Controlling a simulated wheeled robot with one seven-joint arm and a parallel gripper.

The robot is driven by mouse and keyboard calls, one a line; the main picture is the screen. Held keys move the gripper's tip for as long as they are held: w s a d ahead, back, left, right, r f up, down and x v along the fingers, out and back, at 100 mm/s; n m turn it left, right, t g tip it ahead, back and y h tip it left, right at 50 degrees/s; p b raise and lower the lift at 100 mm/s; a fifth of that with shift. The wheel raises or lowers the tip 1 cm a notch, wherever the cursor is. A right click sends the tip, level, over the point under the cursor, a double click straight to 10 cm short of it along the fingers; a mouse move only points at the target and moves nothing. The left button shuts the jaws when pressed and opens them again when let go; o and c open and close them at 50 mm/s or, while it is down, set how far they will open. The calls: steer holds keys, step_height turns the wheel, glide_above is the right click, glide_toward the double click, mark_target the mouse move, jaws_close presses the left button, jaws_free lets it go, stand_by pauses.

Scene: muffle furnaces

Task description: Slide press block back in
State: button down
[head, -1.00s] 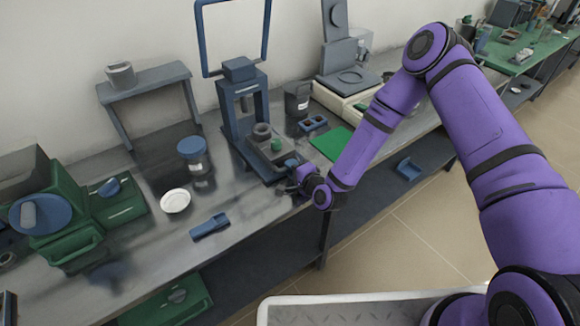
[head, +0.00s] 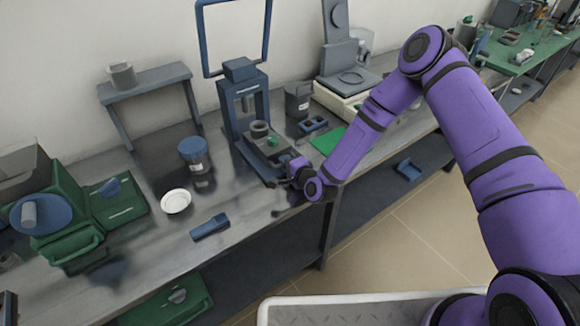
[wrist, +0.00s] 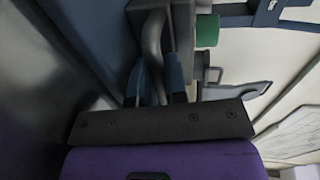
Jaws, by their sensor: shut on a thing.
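The blue press (head: 245,110) stands at the middle of the bench. Its grey press block (head: 270,151) sits low at its front, partly out from under the column, with a grey ring (head: 260,130) and a green knob (head: 272,142) on it. The green knob (wrist: 207,31) also shows in the wrist view. My gripper (head: 288,170) is at the front end of the block. In the wrist view, its two blue fingers (wrist: 155,80) are shut on a grey curved handle (wrist: 153,38). The handle's join to the block is not clear.
A blue-lidded jar (head: 193,150), a white dish (head: 176,201) and a blue tool (head: 210,227) lie left of the press. A dark container (head: 298,100) and a small blue tray (head: 313,124) stand right of it. The bench front edge runs just below my gripper.

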steer(key=shift+x, duration=0.8)
steer(key=shift+r, duration=0.15)
steer(key=c, duration=1.4)
jaws_free()
steer(key=shift+c, duration=0.2)
steer(key=v, duration=1.1)
steer(key=shift+a, duration=0.1)
steer(key=shift+c, duration=0.5)
